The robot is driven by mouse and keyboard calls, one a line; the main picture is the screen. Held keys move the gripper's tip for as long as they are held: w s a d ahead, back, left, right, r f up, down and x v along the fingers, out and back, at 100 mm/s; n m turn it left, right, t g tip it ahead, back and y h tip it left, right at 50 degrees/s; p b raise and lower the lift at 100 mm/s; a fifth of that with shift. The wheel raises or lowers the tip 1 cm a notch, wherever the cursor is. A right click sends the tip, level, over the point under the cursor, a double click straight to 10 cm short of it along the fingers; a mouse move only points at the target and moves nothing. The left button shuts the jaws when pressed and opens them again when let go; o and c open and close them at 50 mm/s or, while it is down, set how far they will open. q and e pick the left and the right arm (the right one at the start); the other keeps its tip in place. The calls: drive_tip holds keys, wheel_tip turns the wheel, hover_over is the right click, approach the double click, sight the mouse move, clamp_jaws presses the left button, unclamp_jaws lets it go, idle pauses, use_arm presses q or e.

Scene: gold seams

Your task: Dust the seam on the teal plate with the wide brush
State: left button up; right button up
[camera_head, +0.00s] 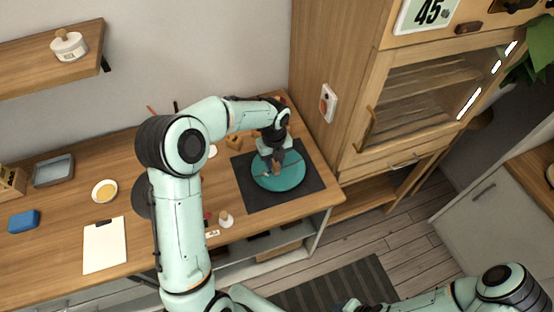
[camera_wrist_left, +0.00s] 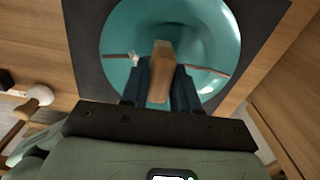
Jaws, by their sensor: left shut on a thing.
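The teal plate (camera_head: 293,180) lies on a dark mat at the right end of the wooden counter; it also shows in the left wrist view (camera_wrist_left: 215,30). A thin brown seam (camera_wrist_left: 207,71) runs across it, its middle hidden behind the brush. My left gripper (camera_head: 277,164) is over the plate, shut on the wide brush (camera_wrist_left: 161,68). The brush's pale wooden body sticks out between the fingers toward the plate. I cannot tell whether its bristles touch the seam. Only part of my right arm shows at the lower right; its gripper is out of view.
The dark mat (camera_head: 252,195) reaches near the counter's right edge. A small white bottle (camera_head: 226,220) stands left of the mat. A yellow-filled bowl (camera_head: 104,190), a clipboard (camera_head: 104,247), a grey tray (camera_head: 54,171) and a blue block (camera_head: 24,221) lie farther left. A tall wooden cabinet (camera_head: 352,140) stands right.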

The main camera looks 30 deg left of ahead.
use_arm(q)
drive_tip(key=shift+s+f+b, duration=0.15)
drive_tip(key=shift+s+b, duration=0.15)
drive_tip(key=shift+s, duration=0.35)
drive_tip(key=shift+s+a, duration=0.1)
drive_tip(key=shift+s, duration=0.25)
drive_tip(key=shift+a, duration=0.55)
drive_tip(key=shift+s+a, duration=0.1)
drive_tip(key=shift+a, duration=0.2)
use_arm(e)
drive_tip(key=shift+s+f, duration=0.4)
use_arm(q)
drive_tip(key=shift+r, duration=0.2)
drive_tip(key=shift+r+p, duration=0.55)
drive_tip(key=shift+r, duration=0.25)
use_arm(e)
drive_tip(key=shift+w+r, duration=0.55)
drive_tip(key=shift+w, duration=0.1)
use_arm(q)
drive_tip(key=shift+f, duration=0.1)
